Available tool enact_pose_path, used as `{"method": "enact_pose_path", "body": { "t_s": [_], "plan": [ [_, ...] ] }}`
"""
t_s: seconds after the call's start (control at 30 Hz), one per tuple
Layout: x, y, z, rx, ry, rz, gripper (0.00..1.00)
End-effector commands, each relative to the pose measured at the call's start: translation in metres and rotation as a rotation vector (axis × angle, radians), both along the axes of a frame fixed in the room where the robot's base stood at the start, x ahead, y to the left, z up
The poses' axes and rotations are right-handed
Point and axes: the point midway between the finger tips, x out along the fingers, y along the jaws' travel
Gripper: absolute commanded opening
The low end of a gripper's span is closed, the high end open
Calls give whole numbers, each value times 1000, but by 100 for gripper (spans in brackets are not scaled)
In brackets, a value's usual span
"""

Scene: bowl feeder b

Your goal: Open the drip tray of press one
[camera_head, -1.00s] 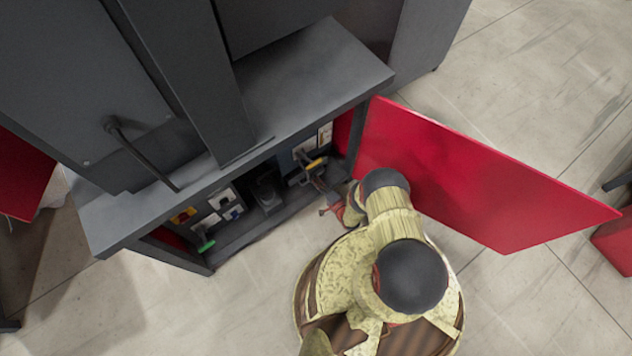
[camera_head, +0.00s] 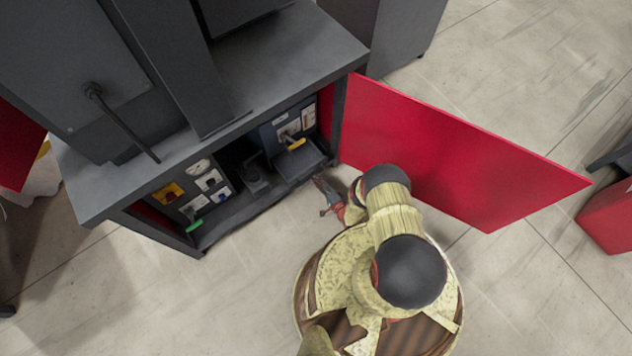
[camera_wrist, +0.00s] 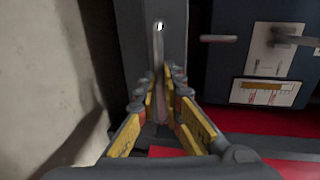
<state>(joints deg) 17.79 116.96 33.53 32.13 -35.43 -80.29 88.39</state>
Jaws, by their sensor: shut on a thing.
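The drip tray (camera_head: 299,168) is a dark shallow tray below a blue-fronted unit with a yellow handle (camera_head: 296,144), inside the open lower cabinet (camera_head: 225,183). It stands out from the unit toward me. My gripper (camera_head: 318,180) is at the tray's front right. In the wrist view, the two yellow-and-grey fingers (camera_wrist: 163,82) close on the tray's upright grey front part (camera_wrist: 140,40). Much of the tray's front is hidden there by the fingers. The blue unit (camera_wrist: 232,60) shows at the right of that view.
The red cabinet door (camera_head: 450,150) stands wide open at the right, close beside my arm. Gauges and switches (camera_head: 203,182) fill the cabinet's left side, with a green handle (camera_head: 194,226) at its edge. The floor in front is clear.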

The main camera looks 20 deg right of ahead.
Motion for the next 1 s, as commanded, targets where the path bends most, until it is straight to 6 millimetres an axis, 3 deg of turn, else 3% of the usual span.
{"method": "enact_pose_path", "body": {
  "t_s": [0.2,0.23,0.53,1.0],
  "plan": [
    [0,0,-1,-1,2,0,0],
    [0,0,-1,-1,2,0,10],
    [0,0,0,-1,0,0,27],
    [2,0,8,-1,-2,1,27]
  ]
}}
